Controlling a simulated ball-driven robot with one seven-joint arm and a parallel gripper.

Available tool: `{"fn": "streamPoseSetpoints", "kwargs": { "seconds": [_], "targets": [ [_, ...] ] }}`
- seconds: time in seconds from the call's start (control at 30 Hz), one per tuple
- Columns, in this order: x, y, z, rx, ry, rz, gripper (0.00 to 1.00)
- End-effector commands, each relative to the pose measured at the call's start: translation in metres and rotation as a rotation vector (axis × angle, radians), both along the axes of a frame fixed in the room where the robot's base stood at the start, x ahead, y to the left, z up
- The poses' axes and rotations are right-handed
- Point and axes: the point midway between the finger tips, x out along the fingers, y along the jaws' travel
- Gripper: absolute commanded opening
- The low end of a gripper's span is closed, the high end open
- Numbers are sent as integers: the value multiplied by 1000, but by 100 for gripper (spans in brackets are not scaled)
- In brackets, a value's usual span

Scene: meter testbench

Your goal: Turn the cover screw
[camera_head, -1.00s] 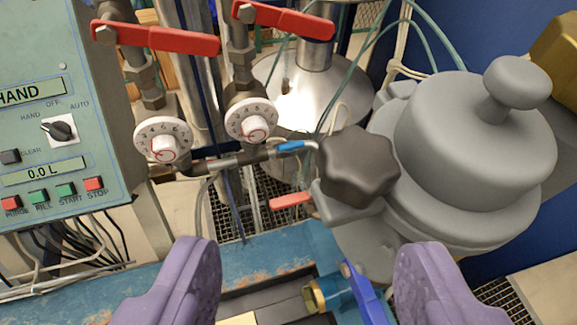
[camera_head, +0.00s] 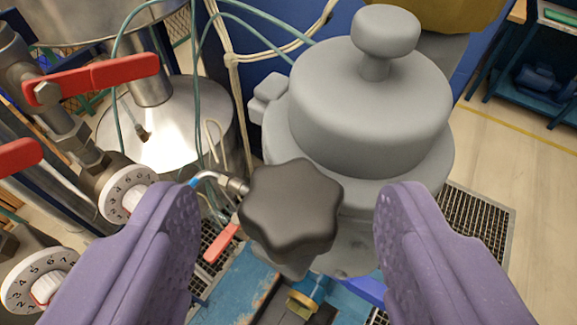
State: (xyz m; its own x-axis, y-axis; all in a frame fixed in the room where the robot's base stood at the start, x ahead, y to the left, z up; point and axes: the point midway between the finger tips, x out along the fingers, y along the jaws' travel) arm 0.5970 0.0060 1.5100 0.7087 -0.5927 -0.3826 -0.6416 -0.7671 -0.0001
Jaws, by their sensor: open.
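The cover screw is a dark star-shaped knob (camera_head: 290,207) at the front of a grey meter housing, near the middle of the view. The grey cover (camera_head: 370,105) with its round top handle (camera_head: 385,32) stands behind and to the right of it. My gripper (camera_head: 288,215) is open, with one purple finger at the left of the knob and the other at its right. There is a gap on each side, and neither finger appears to touch the knob. The underside of the knob is hidden.
Red lever valves (camera_head: 95,78) and white numbered dials (camera_head: 125,193) stand at the left. A small red handle (camera_head: 222,243) and a thin pipe lie close to the knob's left. Floor grating (camera_head: 480,225) and open floor show at the right.

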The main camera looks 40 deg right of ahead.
Motion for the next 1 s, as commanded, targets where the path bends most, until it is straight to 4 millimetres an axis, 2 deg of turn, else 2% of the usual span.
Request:
{"fn": "streamPoseSetpoints", "kwargs": {
  "seconds": [0.3,0.5,0.57,0.83,1.0],
  "targets": [
    [4,-3,-2,0,0,0,62],
    [3,-3,-2,-1,1,0,16],
    [3,-3,-2,-1,1,0,5],
    [3,-4,-4,3,1,30,6],
    [2,-6,-7,5,1,106,5]
  ]
}}
